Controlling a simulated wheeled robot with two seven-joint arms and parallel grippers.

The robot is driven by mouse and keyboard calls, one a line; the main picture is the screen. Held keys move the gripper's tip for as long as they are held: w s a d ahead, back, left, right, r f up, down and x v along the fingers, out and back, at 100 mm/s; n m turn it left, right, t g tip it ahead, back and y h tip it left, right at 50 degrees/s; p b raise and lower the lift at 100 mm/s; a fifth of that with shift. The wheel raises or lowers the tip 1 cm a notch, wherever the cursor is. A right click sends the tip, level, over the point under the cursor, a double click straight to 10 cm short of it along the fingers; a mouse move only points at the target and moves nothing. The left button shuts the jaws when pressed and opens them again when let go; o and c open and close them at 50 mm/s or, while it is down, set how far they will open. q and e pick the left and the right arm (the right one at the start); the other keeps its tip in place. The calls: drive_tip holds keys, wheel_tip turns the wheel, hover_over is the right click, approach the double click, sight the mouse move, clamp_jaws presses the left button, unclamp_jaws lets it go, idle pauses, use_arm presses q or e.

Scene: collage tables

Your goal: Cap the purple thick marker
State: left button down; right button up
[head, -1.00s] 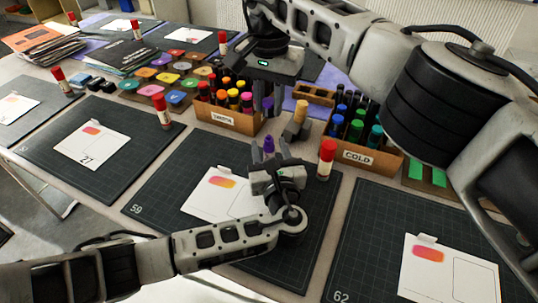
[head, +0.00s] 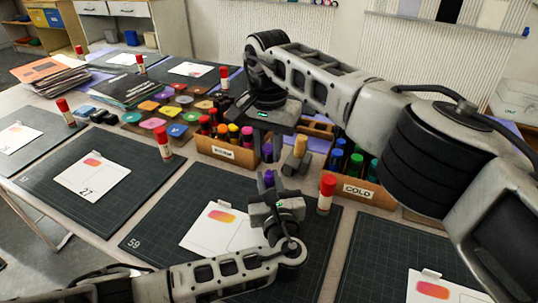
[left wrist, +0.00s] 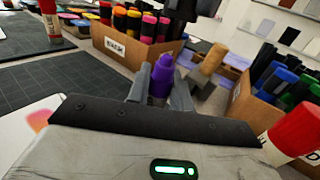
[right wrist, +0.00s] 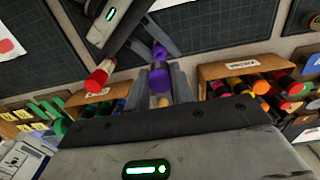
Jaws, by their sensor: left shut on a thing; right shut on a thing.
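My left gripper (head: 269,194) is shut on the purple thick marker (head: 268,178) and holds it upright above the mat. In the left wrist view the uncapped purple marker (left wrist: 161,78) points its narrow tip upward between the fingers. My right gripper (head: 267,143) is directly above, pointing down, shut on the purple cap (head: 267,152). In the right wrist view the dark purple cap (right wrist: 160,79) is between the fingers, with the marker (right wrist: 159,52) just beyond it. In the head view a small gap shows between cap and marker.
The warm crate (head: 225,152) stands left of the grippers and the cold crate (head: 357,190) to the right, both with markers. A red-capped glue stick (head: 326,194) stands close on the right. A wooden peg-like object (head: 296,152) is behind. The white card (head: 212,232) lies below.

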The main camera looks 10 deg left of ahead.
sight(269, 171)
drive_tip(key=shift+f, duration=1.25)
drive_tip(key=shift+f, duration=0.85)
drive_tip(key=shift+f, duration=0.65)
drive_tip(key=o, duration=1)
drive_tip(key=shift+r, duration=0.1)
wheel_tip(269, 171, up, 12)
drive_tip(key=shift+s+f, duration=0.1)
